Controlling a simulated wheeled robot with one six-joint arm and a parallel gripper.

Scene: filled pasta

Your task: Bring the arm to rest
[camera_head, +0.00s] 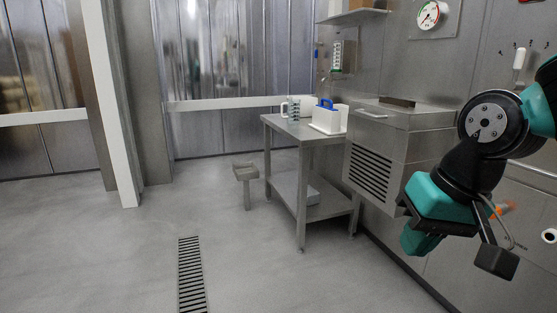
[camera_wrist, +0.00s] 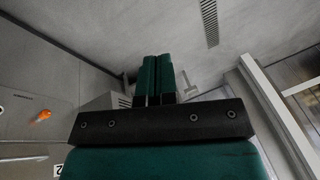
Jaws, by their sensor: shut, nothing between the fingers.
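My gripper (camera_wrist: 157,80) shows in the wrist view with its two teal fingers side by side, shut and empty. In the head view my arm, black and teal, hangs at the right. There my gripper (camera_head: 421,240) points downward, in front of the steel wall and the lower part of the steel cabinet (camera_head: 385,150). It appears to touch nothing. The fingertips are small and partly hidden in the head view.
A steel table (camera_head: 306,135) holds a clear jug (camera_head: 291,108) and a white container with a blue handle (camera_head: 326,118). A small pedestal (camera_head: 245,175) stands to its left. A drain grate (camera_head: 191,275) lies in the floor. The floor at left is clear.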

